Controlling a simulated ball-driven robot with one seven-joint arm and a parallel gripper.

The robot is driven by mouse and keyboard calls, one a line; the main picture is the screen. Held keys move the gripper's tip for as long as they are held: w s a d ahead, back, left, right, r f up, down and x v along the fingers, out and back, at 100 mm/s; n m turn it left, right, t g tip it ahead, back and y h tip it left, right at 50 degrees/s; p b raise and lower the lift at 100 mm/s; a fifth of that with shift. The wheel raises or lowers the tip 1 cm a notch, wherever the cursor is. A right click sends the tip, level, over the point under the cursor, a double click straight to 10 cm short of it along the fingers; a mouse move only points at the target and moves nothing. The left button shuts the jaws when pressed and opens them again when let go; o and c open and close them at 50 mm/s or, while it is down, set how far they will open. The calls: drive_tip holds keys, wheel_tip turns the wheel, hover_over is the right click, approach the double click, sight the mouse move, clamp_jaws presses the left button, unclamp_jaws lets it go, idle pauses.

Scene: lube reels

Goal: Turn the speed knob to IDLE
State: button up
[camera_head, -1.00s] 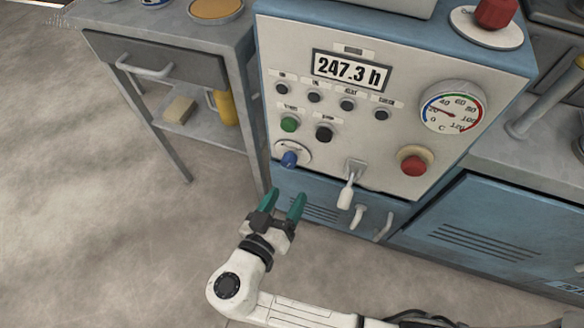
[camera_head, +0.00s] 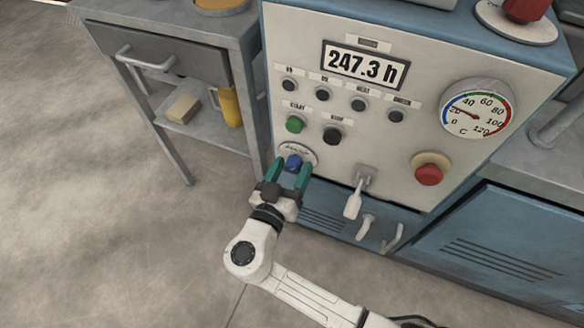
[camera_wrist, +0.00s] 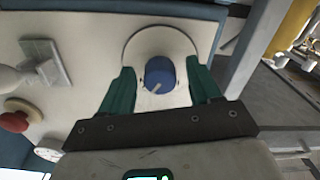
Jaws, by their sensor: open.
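The blue speed knob (camera_head: 293,162) sits on a round pale dial plate at the lower left of the control panel. In the wrist view the knob (camera_wrist: 160,75) shows a pale pointer mark toward its lower left. The dial's lettering is too small to read. My gripper (camera_head: 291,172) is open, with its teal fingers at the knob. In the wrist view my gripper (camera_wrist: 161,88) has one finger on each side of the knob, with visible gaps. The fingers do not appear to touch it.
A green button (camera_head: 295,124) and a black button (camera_head: 332,135) sit just above the dial. A white lever (camera_head: 354,202) and a red button (camera_head: 429,174) are to the right. A grey side table (camera_head: 172,60) stands at the left. The floor at lower left is clear.

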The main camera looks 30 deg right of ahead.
drive_tip(key=shift+w+d, duration=0.15)
drive_tip(key=shift+d, duration=0.1)
drive_tip(key=shift+c, duration=0.4)
drive_tip(key=c, duration=1)
drive_tip(key=shift+o, duration=0.2)
drive_tip(key=shift+n, duration=0.3)
drive_tip(key=n+p, duration=0.2)
drive_tip(key=n, duration=0.3)
drive_tip(key=shift+n, duration=0.3)
drive_tip(key=n+p, duration=0.2)
drive_tip(key=n, duration=0.3)
drive_tip(key=shift+n+p, duration=0.3)
drive_tip(key=shift+p, duration=0.05)
